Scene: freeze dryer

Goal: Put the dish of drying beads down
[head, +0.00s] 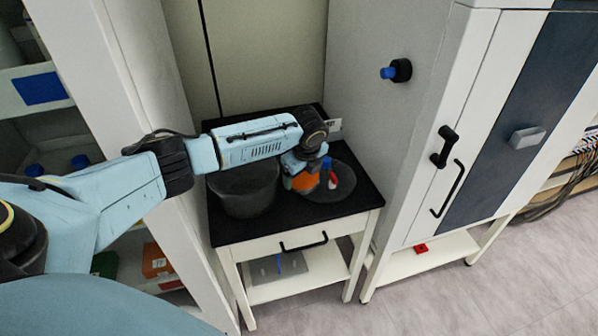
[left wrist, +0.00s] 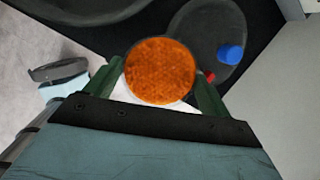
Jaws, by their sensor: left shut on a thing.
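The dish of orange drying beads (left wrist: 160,70) is between the two green fingers of my left gripper (left wrist: 160,84), which is shut on it. In the head view the orange beads (head: 304,182) show just under the left gripper (head: 300,170), over the black top of the small white table (head: 285,219). A flat dark round plate (head: 343,187) lies beside and partly beneath the dish in that view. I cannot tell whether the dish touches anything below. The dish's far side is partly hidden by the gripper in the head view. My right gripper is not in view.
A small item with a blue cap (left wrist: 230,54) and a red part (left wrist: 210,77) stands on the round plate. A large dark round vessel (head: 245,190) is left of it. The freeze dryer cabinet (head: 385,120) walls the right side; a shelf unit stands left. The table's front strip is clear.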

